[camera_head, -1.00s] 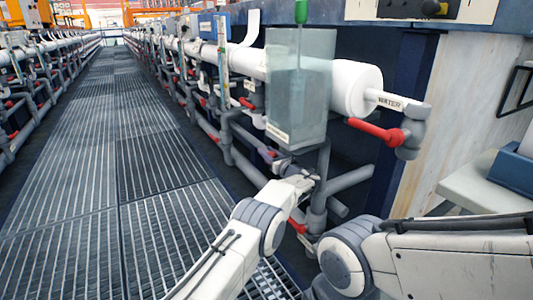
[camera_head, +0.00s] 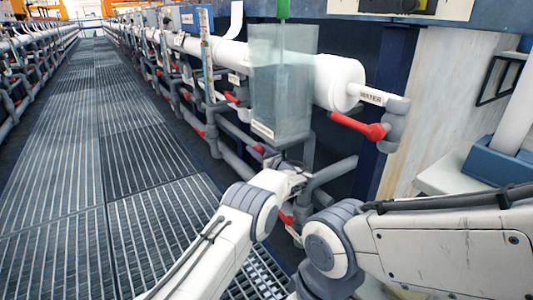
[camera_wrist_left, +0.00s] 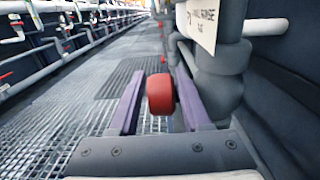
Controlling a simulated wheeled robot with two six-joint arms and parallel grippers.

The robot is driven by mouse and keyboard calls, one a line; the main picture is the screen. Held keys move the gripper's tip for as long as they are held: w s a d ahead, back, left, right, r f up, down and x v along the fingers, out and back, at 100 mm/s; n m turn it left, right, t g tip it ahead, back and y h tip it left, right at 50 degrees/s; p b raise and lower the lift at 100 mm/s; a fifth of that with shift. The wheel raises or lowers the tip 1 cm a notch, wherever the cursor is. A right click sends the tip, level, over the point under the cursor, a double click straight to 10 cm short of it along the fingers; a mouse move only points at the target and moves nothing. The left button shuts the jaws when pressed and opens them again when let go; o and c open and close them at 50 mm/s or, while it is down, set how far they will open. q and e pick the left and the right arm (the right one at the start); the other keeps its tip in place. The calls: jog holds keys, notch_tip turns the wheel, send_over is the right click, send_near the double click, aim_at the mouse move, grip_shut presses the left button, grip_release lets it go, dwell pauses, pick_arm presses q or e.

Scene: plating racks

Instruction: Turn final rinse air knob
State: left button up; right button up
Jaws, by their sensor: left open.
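A red knob (camera_wrist_left: 161,94) sits between the two purple fingers of my left gripper (camera_wrist_left: 159,78) in the left wrist view. The fingers are open, one on each side of the knob, with the right finger very close to it; I cannot tell whether they touch. A white label (camera_wrist_left: 200,22) on the grey pipe above appears to name the rinse air. In the head view my left gripper (camera_head: 297,180) is beside the grey pipes under the clear tank, and its fingers are hard to make out. My right gripper is out of view.
A clear tank (camera_head: 282,95) hangs above my left gripper. A red lever (camera_head: 358,126) and a white pipe end labelled WATER (camera_head: 371,95) stick out to the right. The grated walkway (camera_head: 90,190) is clear.

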aim_at(260, 150)
pick_arm(q)
jog(key=p+v, duration=0.3)
jog(key=v, duration=0.3)
jog(key=shift+s+d+r, duration=0.15)
jog(key=shift+s+d, duration=0.3)
jog(key=shift+s, duration=0.2)
